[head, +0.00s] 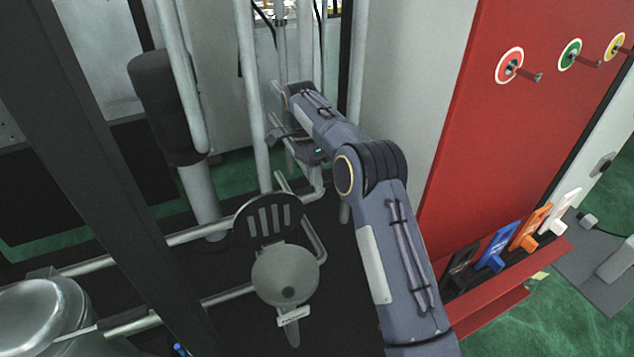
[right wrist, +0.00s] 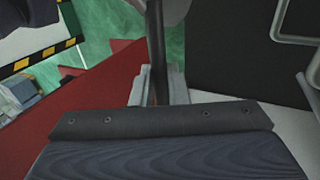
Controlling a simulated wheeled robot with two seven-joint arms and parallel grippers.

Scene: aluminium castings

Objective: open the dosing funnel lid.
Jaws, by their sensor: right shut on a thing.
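My right arm reaches up from the lower right in the head view. Its gripper (head: 287,140) is beside the upright pale pipes, partly hidden by its own wrist. In the right wrist view the fingers (right wrist: 158,88) are shut on a thin dark bar (right wrist: 156,40). A pale rounded part (right wrist: 173,8) shows at the top edge there. In the head view, a round grey dish-like piece (head: 280,268) with a dark spot and small tag lies below the gripper. A slotted dark disc (head: 268,222) stands upright behind it. I cannot tell which part is the funnel lid. My left gripper is out of view.
A red board (head: 490,140) with coloured round markers stands right of my arm. Its tray (head: 520,285) holds several coloured tags. A shiny metal vessel (head: 45,315) is at the lower left. Pale pipes (head: 255,100) and a dark post (head: 100,170) crowd the left side.

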